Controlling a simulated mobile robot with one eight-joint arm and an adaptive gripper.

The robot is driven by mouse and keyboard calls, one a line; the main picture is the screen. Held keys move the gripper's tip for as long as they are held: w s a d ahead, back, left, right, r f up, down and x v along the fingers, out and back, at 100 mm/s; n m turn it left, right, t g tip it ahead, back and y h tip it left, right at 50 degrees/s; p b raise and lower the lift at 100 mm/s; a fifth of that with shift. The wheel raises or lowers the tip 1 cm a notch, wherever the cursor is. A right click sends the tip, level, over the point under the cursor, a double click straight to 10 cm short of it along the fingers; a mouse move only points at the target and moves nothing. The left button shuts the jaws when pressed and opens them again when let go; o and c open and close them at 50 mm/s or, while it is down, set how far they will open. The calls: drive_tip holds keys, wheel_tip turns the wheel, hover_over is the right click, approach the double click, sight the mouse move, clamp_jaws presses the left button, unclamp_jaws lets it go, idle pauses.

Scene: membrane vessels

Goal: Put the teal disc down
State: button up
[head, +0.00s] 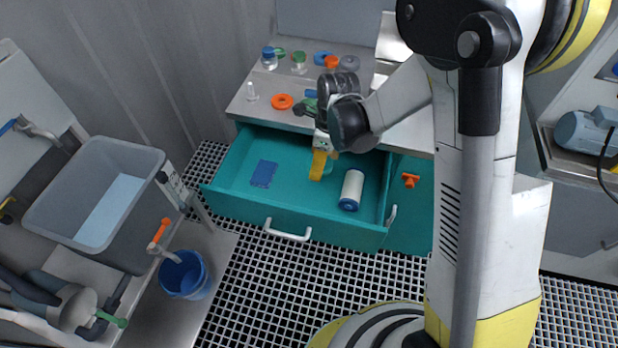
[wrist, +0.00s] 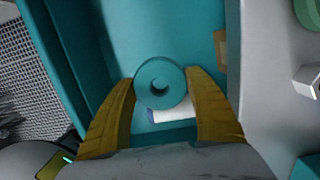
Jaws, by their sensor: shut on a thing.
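The teal disc (wrist: 174,84) is a thick ring with a dark centre hole. In the wrist view it sits between the yellow fingers of my gripper (wrist: 163,92), which is shut on it. In the head view my gripper (head: 323,165) points down into the open teal drawer (head: 245,207); the disc is mostly hidden by the fingers there. In the wrist view the drawer's teal floor and walls show around and beyond the disc. I cannot tell how far the disc is above the floor.
In the drawer, a white cylinder with blue ends (head: 353,186) lies right of my gripper, and a blue flat piece (head: 264,173) lies to the left. Drawer floor between is bare. The worktop above holds an orange ring (head: 282,101) and several small vessels. A grey basin (head: 75,205) stands left.

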sight(314, 190)
drive_tip(key=shift+w+a+f+m+b, duration=0.15)
drive_tip(key=shift+a+f+m, duration=0.15)
drive_tip(key=shift+f+m, duration=0.15)
drive_tip(key=shift+s+a+f+m+b, duration=0.15)
drive_tip(key=shift+a+f+m, duration=0.1)
drive_tip(key=shift+f+m, duration=0.2)
drive_tip(key=shift+w+f, duration=0.1)
drive_tip(key=shift+f, duration=0.25)
wheel_tip(314, 190, down, 9)
drive_tip(key=b, duration=0.4)
drive_tip(key=shift+f+b, duration=0.15)
drive_tip(key=shift+b, duration=0.2)
drive_tip(key=shift+f, duration=0.2)
drive_tip(key=o, duration=1.2)
drive_tip(key=shift+r, duration=0.15)
